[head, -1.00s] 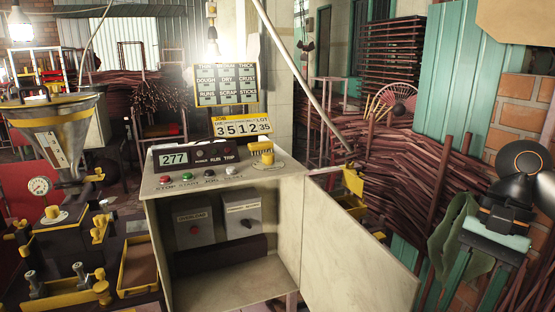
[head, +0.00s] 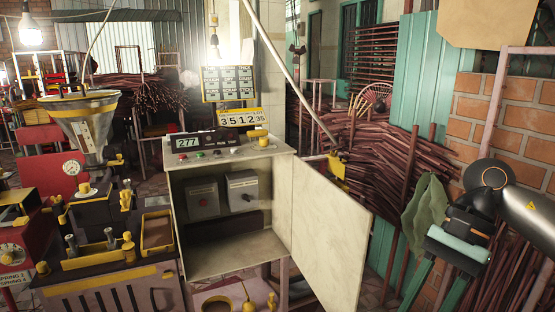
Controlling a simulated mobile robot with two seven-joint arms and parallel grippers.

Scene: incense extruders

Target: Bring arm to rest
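My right gripper (head: 425,292) is at the right edge of the head view, its arm coming in from the right. Its black body carries two teal fingers that point down and stand apart, with nothing seen between them. The fingertips are near the lower edge of the picture. It hangs to the right of the open cabinet door (head: 330,225), apart from it in the picture. My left gripper is not in view.
An open cream cabinet (head: 228,262) with a control panel stands in the middle. A hopper machine (head: 85,125) with yellow fittings stands left. Bundled reddish sticks (head: 365,165) lie behind the door. A green cloth (head: 424,200) hangs beside my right gripper, by a brick wall (head: 518,130).

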